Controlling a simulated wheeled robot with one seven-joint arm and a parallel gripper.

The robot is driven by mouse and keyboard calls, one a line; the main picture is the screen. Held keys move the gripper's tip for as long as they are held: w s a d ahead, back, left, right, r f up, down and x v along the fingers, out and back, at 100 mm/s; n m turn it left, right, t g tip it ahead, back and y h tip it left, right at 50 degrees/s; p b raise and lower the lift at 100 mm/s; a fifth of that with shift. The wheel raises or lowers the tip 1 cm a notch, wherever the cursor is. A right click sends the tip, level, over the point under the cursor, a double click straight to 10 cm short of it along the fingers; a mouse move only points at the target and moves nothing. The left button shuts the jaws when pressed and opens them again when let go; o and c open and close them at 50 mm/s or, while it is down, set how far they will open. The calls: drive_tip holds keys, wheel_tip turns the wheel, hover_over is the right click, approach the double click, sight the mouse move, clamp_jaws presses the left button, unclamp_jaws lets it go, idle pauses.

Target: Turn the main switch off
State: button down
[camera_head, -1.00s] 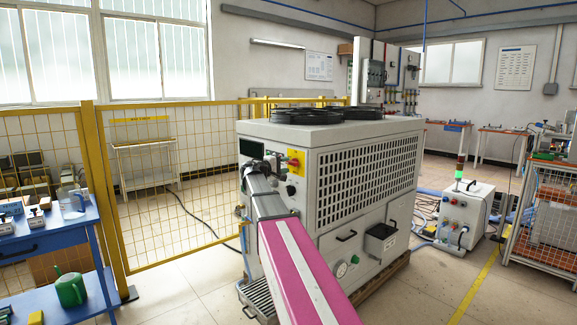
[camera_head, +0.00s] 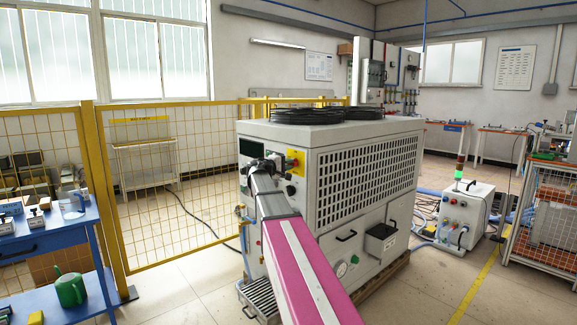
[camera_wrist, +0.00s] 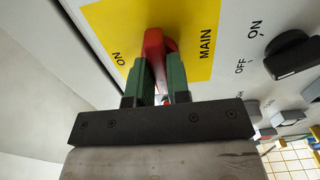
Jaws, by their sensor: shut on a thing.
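The main switch is a red handle (camera_wrist: 153,48) on a yellow plate (camera_wrist: 190,30) marked MAIN and ON. In the wrist view my gripper (camera_wrist: 164,82) has its green-padded fingers on either side of the red handle, shut on it. The handle's lower end is partly hidden between the fingers. The fingers are too small there to show the grip.
A black ON/OFF knob (camera_wrist: 291,55) sits right of the plate in the wrist view, with smaller controls below it. A yellow mesh fence (camera_head: 170,190) stands left; a blue table (camera_head: 45,235) is nearer.

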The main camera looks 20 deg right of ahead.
drive_tip(key=shift+m, duration=2.8)
drive_tip(key=c, duration=1.1)
unclamp_jaws()
drive_tip(key=v, duration=1)
drive_tip(key=shift+s+a, duration=0.15)
drive_tip(key=shift+a, duration=0.25)
